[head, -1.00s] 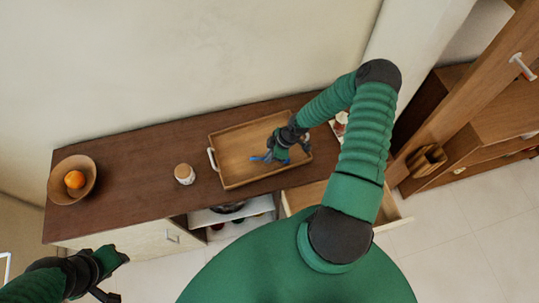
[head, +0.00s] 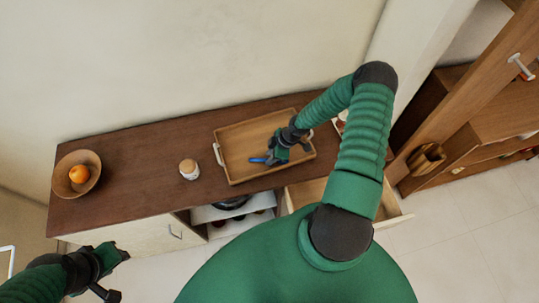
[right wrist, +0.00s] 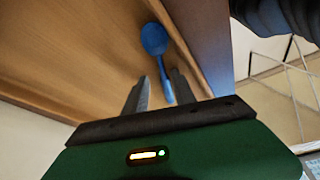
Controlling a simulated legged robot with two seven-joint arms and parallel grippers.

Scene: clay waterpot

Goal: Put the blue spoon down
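The blue spoon (head: 258,160) is at the wooden tray (head: 233,180), beside my right gripper (head: 272,157). In the right wrist view the spoon (right wrist: 154,39) has its bowl beyond the fingertips and its handle running back between the fingers. The fingers of my right gripper (right wrist: 160,82) are apart, with a gap visible beside the handle. The spoon appears to lie on the tray floor. The handle's end is hidden by the gripper. My left gripper (head: 116,256) is at the lower left, away from the spoon; its fingers are not clear.
The tray stands on a dark wooden cabinet (head: 130,165). A white jar with a brown lid (head: 189,169) is left of it, and a bowl (head: 67,187) with an orange (head: 79,174) is at the far left. An open drawer (head: 305,192) juts out below the tray.

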